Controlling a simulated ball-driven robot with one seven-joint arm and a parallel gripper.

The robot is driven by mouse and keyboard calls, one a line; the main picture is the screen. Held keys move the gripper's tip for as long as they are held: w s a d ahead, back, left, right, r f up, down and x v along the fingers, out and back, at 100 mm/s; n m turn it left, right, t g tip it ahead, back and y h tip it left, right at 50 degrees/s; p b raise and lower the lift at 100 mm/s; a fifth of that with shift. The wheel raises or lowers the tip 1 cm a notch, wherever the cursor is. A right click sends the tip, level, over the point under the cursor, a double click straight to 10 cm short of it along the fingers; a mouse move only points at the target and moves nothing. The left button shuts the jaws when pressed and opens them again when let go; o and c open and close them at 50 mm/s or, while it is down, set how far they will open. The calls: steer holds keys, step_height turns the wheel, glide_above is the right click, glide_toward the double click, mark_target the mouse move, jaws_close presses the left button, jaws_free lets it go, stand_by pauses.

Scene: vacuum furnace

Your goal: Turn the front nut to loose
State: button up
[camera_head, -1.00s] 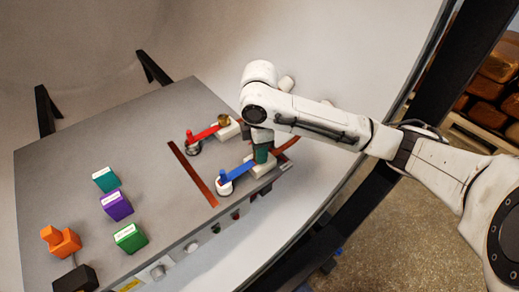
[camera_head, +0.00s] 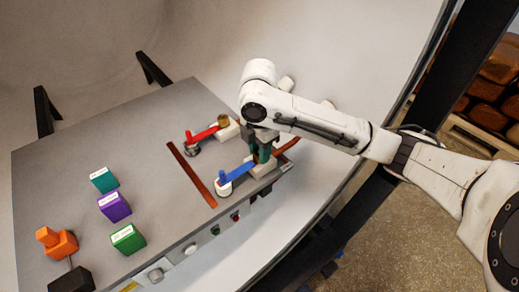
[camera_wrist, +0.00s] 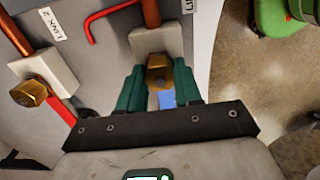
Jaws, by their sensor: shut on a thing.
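The front nut (camera_wrist: 158,75) is brass and sits on a pale block at the end of a copper rod, by the blue link (camera_wrist: 166,99). My gripper (camera_wrist: 158,78) has green fingers, one on each side of this nut, and is shut on it. In the head view my gripper (camera_head: 262,152) points down at the end of the blue link (camera_head: 238,172), and hides the front nut there. The other brass nut (camera_head: 223,120) stands at the end of the red link (camera_head: 206,133); it also shows left in the wrist view (camera_wrist: 28,92).
Teal (camera_head: 104,179), purple (camera_head: 114,206) and green (camera_head: 128,239) labelled blocks stand left on the grey panel (camera_head: 85,140). An orange piece (camera_head: 58,241) is at its lower left. A bent red rod (camera_wrist: 105,12) lies close beyond my fingers. Knobs line the panel's front edge.

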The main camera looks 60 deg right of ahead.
steer(key=o, duration=1)
steer(key=shift+o, duration=0.2)
step_height(320, 180, up, 11)
steer(key=shift+p, duration=0.4)
steer(key=shift+f, duration=0.15)
